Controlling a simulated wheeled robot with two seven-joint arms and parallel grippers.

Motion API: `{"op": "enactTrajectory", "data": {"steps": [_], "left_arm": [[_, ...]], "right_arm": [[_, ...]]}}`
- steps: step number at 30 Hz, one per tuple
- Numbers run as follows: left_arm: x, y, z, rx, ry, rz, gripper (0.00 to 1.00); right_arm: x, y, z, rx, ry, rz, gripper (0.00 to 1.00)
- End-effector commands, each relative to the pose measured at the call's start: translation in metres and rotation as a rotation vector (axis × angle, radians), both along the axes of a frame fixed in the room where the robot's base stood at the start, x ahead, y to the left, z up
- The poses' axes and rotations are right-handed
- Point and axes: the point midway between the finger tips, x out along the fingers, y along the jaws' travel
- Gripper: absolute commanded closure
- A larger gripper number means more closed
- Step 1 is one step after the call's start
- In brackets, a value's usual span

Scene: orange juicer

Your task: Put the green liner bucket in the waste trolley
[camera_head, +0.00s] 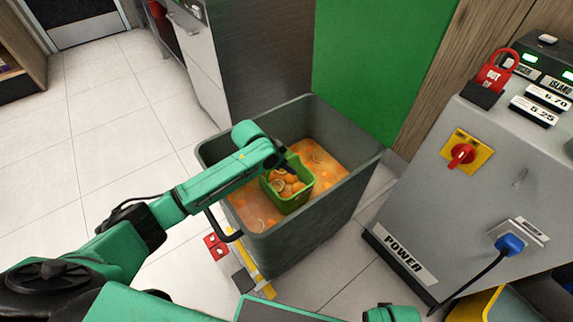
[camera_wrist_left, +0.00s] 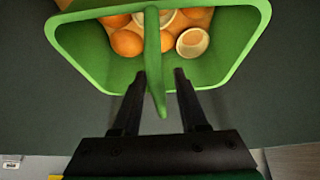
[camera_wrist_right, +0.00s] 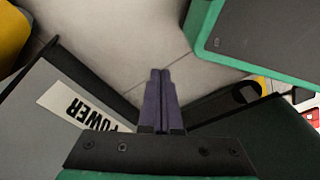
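The green liner bucket (camera_head: 290,205) is inside the grey waste trolley (camera_head: 310,235), upright or nearly so, among orange waste. It holds oranges and peel halves. In the left wrist view, the bucket (camera_wrist_left: 235,50) faces the camera with its green handle strip (camera_wrist_left: 153,60) running toward me. My left gripper (camera_head: 284,163) is at the bucket's rim, inside the trolley's opening. Its fingers (camera_wrist_left: 160,73) are apart, one on each side of the handle strip, with gaps showing. My right gripper (camera_wrist_right: 160,72) is shut and empty, low over the floor beside the grey cabinet.
The grey machine cabinet (camera_head: 470,200) with a red switch (camera_head: 461,154) and blue plug (camera_head: 510,243) stands right of the trolley. A green panel (camera_head: 375,60) is behind it. A black trolley handle (camera_head: 222,228) sticks out at left. Tiled floor (camera_head: 110,110) is clear at left.

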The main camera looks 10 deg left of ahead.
Motion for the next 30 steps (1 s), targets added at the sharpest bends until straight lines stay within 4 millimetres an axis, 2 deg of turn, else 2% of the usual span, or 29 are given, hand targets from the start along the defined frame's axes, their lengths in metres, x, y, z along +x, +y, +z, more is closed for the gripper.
{"op": "enactTrajectory", "data": {"steps": [5,8,9,21,25,30], "left_arm": [[0.0,0.0,0.002,0.0,-0.001,0.001,0.57],[0.001,0.0,0.011,0.001,-0.003,-0.001,0.57],[-0.001,0.003,0.017,0.001,-0.002,0.001,0.57],[-0.035,0.031,0.093,0.002,0.0,-0.001,0.57],[-0.042,0.037,0.109,0.0,0.0,0.001,0.57],[-0.045,0.039,0.115,0.0,0.001,0.001,0.57]], "right_arm": [[0.0,0.0,0.0,0.0,0.0,0.0,1.0],[0.0,0.0,0.0,0.0,-0.001,0.0,1.0],[0.001,0.0,0.004,0.001,-0.004,0.0,1.0],[-0.045,-0.011,-0.026,-0.011,0.01,0.021,1.0],[-0.053,-0.013,-0.03,-0.013,0.01,0.026,1.0],[-0.057,-0.014,-0.033,-0.013,0.01,0.028,1.0]]}}
